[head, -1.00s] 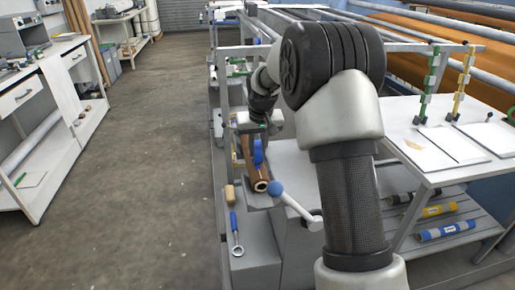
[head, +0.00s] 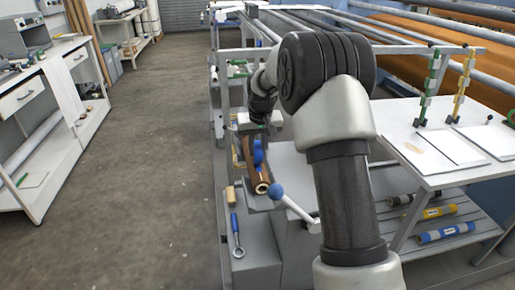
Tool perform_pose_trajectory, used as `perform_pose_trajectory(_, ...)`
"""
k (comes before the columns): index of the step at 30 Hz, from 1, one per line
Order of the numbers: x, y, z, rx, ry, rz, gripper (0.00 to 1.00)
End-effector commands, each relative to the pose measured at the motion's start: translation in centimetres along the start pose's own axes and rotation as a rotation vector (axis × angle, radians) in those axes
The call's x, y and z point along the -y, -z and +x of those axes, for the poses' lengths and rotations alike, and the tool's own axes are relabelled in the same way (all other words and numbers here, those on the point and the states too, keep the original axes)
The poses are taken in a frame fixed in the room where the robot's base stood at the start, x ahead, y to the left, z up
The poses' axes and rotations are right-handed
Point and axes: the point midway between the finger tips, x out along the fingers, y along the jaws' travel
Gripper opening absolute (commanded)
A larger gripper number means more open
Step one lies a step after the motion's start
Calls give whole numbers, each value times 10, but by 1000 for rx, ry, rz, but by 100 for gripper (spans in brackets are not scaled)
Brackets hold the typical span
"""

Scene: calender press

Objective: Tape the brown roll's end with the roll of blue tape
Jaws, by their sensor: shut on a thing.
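The brown roll (head: 249,172) lies on a grey ledge of the press frame, its open end (head: 261,188) toward me. The roll of blue tape (head: 258,156) shows as a small blue patch at the right side of the brown roll, just below my gripper (head: 257,139). My gripper is shut on the blue tape, close over the brown roll. The dark wrist and the gripper hide part of both. I cannot tell whether the tape touches the brown roll.
A blue-handled tool (head: 236,235) and a tan block (head: 231,196) are in front. A white table (head: 440,150) is at the right. The floor at left is clear.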

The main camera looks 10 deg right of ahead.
Motion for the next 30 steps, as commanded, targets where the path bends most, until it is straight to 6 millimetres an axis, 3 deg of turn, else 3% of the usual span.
perform_pose_trajectory(30, 0, 17, 7, 0, 0, 0, 4)
